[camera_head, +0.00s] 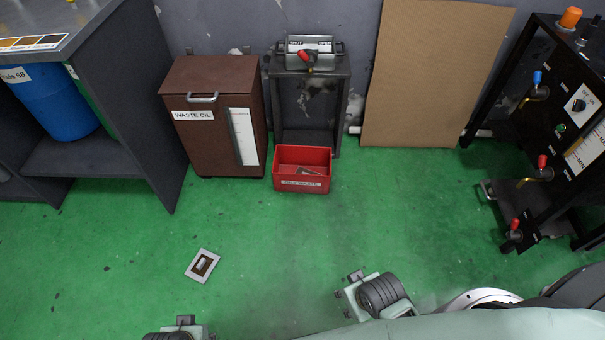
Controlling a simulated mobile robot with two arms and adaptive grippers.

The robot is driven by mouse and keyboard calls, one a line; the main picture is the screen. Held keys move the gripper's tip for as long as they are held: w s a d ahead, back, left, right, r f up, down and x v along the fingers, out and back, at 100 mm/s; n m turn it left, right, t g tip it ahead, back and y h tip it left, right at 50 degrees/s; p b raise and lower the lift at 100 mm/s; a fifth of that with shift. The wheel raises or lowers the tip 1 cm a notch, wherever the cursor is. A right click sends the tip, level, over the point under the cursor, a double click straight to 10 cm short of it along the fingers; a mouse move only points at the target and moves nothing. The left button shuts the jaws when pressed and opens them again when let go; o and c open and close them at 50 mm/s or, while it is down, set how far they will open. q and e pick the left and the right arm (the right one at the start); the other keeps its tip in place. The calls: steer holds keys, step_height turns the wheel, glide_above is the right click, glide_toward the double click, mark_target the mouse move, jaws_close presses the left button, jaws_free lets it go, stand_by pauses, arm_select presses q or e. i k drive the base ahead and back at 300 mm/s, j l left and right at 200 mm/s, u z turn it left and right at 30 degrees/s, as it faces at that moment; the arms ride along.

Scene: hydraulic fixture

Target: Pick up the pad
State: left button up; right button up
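A small square pad (203,265) lies flat on the green floor, left of the middle. It has a pale grey rim and a brown centre with a light patch. Nothing touches it. Parts of my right arm (480,299) show at the lower right, well away from the pad. I cannot make out the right fingertips or whether they hold anything. My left gripper does not show.
A red open bin (302,183) holding some flat pieces stands behind the pad, beside a brown waste oil cabinet (215,115). A grey bench (110,165) is at left, a black hydraulic panel (550,130) at right. The floor around the pad is clear.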

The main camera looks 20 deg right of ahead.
mark_target(203, 263)
steer(key=u, duration=0.8)
